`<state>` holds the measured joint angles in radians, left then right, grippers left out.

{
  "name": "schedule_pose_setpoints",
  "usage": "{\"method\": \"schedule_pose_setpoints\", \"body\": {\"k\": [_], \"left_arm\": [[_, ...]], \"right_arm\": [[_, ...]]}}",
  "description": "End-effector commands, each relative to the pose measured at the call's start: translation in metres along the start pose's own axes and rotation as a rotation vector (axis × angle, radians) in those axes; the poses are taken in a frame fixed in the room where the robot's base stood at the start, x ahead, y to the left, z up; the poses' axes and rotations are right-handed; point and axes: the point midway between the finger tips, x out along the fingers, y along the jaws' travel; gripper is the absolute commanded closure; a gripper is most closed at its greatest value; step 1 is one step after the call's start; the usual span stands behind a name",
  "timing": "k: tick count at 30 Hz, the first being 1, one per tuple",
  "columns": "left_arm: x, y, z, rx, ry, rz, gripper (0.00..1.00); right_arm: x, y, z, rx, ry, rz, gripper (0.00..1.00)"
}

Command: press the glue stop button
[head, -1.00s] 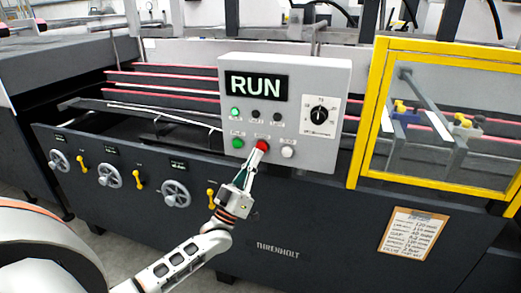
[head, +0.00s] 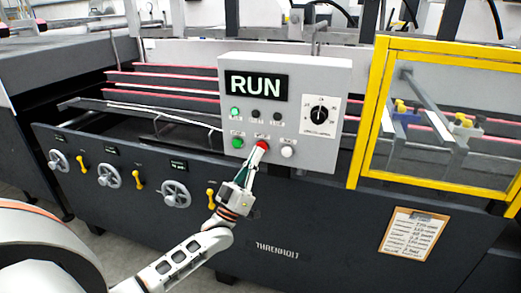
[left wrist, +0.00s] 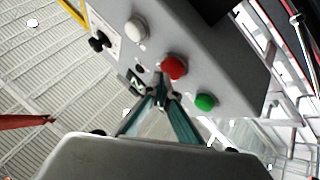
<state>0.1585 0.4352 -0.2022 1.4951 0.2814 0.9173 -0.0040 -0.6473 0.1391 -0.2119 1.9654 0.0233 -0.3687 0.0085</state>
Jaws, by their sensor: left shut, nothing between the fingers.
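The grey control box (head: 322,85) on the machine has a display (head: 257,86) reading RUN and a lit green lamp (head: 235,112). Its lower row has a green button (head: 238,142), a red button (head: 262,145) and a white button (head: 287,152). My left gripper (head: 257,153) is shut and empty, its tips at the red button and partly covering it. In the left wrist view the red button (left wrist: 174,67) is just past the fingertips (left wrist: 161,92), between the white button (left wrist: 135,29) and the green button (left wrist: 205,102). I cannot tell whether the tips touch it. The right gripper is not seen.
A black rotary knob (head: 319,115) is on the box's right side. A yellow-framed clear guard (head: 378,112) stands to the right. Handwheels (head: 175,193) and yellow levers (head: 138,179) line the front panel at left. A clipboard (head: 414,234) hangs at lower right.

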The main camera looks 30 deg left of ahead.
Motion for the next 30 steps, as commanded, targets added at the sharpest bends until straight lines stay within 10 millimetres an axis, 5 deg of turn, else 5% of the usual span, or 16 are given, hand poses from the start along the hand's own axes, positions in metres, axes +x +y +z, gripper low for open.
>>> {"method": "schedule_pose_setpoints", "body": {"k": [30], "left_arm": [[0.006, -0.0044, 0.0047, 0.0, -0.001, 0.0, 1.0]], "right_arm": [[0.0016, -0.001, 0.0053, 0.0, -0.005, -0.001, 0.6]]}}
